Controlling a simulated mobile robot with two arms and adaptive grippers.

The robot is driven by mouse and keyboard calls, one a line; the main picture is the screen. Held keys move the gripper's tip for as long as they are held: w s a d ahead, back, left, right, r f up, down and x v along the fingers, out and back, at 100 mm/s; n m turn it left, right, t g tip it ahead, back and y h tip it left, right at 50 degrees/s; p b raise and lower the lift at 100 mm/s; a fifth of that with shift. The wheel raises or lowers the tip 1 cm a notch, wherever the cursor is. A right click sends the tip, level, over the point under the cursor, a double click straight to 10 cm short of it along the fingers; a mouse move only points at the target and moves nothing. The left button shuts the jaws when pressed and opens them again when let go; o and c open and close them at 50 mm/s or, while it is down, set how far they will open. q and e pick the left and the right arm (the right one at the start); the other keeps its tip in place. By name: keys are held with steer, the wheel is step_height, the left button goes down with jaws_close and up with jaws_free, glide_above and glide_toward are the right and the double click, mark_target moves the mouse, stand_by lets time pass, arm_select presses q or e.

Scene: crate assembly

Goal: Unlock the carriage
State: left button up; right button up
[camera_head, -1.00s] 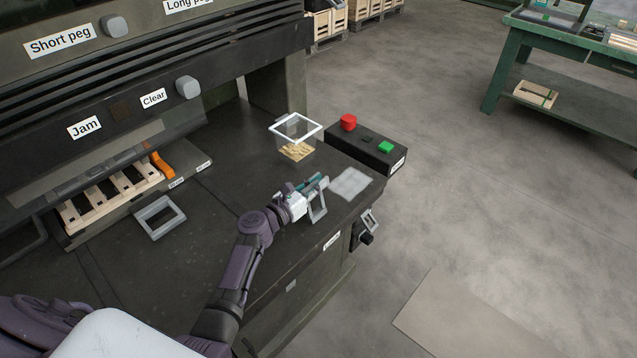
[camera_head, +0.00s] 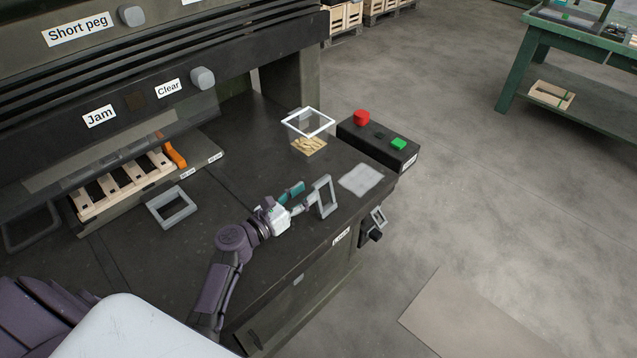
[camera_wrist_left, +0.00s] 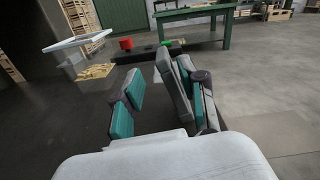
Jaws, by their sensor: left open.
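The wooden slatted crate piece (camera_head: 125,183) sits in the machine's opening at left. An orange lever (camera_head: 174,153) stands at its right end. A grey frame handle (camera_head: 172,208) lies in front of it on the dark table. My left gripper (camera_head: 299,200) is open over the table's right part, well to the right of the lever. An upright grey frame handle (camera_head: 328,197) stands close to its fingertips; I cannot tell whether they touch. Its teal-padded fingers show apart in the left wrist view (camera_wrist_left: 155,92). My right gripper is not in view.
A clear white-rimmed bin (camera_head: 309,123) with wooden pieces stands at the back. Beside it is a black button box (camera_head: 378,146) with red and green buttons. A pale grey pad (camera_head: 360,180) lies near the right edge. A green workbench (camera_head: 570,90) is farther off.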

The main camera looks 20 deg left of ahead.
arm_select(q)
steer(key=v, duration=0.3)
steer(key=shift+s+a, duration=0.15)
steer(key=shift+s, duration=0.1)
